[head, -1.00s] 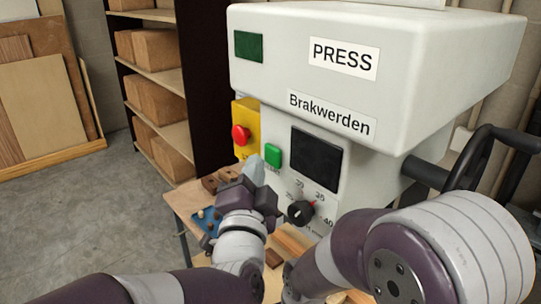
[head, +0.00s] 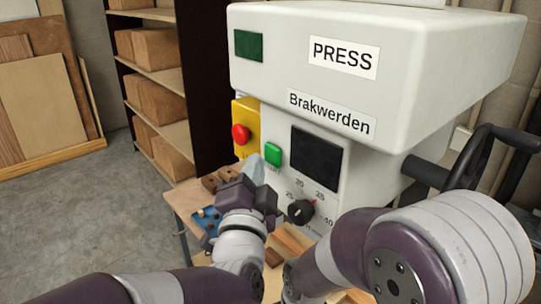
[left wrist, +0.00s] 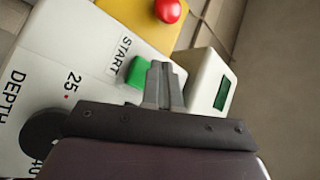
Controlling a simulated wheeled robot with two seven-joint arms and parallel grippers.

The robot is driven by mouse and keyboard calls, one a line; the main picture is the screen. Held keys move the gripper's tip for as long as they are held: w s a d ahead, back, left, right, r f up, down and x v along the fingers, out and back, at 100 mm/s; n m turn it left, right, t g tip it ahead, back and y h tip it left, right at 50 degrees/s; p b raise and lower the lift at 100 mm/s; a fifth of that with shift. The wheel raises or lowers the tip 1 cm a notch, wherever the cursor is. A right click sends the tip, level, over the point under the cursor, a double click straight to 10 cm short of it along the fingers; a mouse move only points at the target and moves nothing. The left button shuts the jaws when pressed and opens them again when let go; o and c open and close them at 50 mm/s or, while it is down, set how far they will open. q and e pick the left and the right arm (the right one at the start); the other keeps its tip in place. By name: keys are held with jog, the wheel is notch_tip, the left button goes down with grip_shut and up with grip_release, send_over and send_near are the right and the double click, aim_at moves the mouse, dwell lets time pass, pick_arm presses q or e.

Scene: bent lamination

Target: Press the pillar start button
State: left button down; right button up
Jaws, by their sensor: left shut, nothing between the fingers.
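The green start button (head: 273,154) is on the front of the white press pillar, beside the yellow box. In the left wrist view the green button (left wrist: 137,72) sits beside the word START. My left gripper (head: 254,168) is shut and empty, its fingertips just left of and slightly below the button in the head view. In the left wrist view its closed fingers (left wrist: 163,80) appear right beside the button, partly overlapping its edge. I cannot tell whether they touch it. My right gripper is not in view.
A red stop button (head: 240,134) on a yellow box (head: 250,117) is close to the left of the green button. A black depth knob (head: 301,211) is below. A wooden table (head: 184,203) holds small blocks and a blue item. A shelf (head: 160,82) stands behind.

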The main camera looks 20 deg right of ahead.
pick_arm(q)
jog(key=shift+d, duration=0.1)
dwell(0.7)
jog(key=shift+w+d, duration=0.15)
jog(key=shift+d, duration=0.15)
jog(key=shift+w+d, duration=0.15)
jog(key=shift+d, duration=0.3)
dwell(0.7)
jog(key=shift+a, duration=0.1)
jog(key=shift+s+a, duration=0.3)
jog(key=shift+a, duration=0.45)
